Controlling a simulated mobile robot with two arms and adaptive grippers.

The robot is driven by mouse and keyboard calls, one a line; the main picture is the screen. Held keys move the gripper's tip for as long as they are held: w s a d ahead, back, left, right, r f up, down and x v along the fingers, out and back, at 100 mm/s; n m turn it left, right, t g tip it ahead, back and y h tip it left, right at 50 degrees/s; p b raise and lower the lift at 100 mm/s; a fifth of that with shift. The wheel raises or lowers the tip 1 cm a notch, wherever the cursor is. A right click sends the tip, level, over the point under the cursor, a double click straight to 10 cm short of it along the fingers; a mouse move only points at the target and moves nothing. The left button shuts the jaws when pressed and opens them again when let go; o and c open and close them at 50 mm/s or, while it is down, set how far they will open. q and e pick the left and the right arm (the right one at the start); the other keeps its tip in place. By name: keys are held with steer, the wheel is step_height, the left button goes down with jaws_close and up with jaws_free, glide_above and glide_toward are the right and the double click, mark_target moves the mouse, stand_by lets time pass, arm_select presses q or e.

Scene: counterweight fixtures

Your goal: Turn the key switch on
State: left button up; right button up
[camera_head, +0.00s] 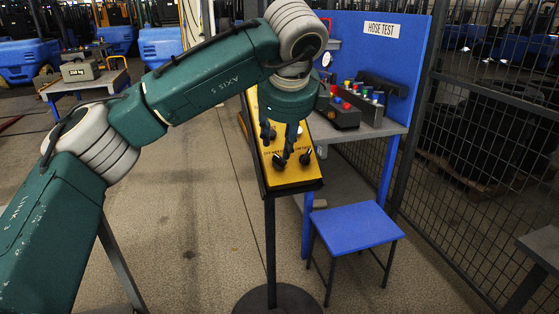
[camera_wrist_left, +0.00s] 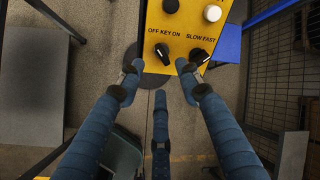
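The yellow control panel (camera_head: 285,172) stands on a dark post with a round base. Its key switch (camera_wrist_left: 163,53), a black knob labelled OFF KEY ON, sits near the lower left of the panel in the wrist view. A second black knob (camera_wrist_left: 199,56), labelled SLOW FAST, is to its right. My left gripper (camera_head: 277,147) hangs over the panel. In the wrist view my left gripper (camera_wrist_left: 159,72) has its fingers spread and empty, with the key switch showing between the two upper fingertips. Contact with it cannot be told. My right gripper is out of view.
A blue stool (camera_head: 356,226) stands right of the post. Behind it is a HOSE TEST bench (camera_head: 382,130) with coloured fittings. A wire fence (camera_head: 480,150) closes the right side. A 250 kg weight (camera_head: 80,71) rests on a stand at the left. Floor left of the post is clear.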

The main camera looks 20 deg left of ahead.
mark_target(279, 160)
arm_select(q)
steer(key=p+x, duration=0.2)
steer(key=x, duration=0.7)
jaws_close()
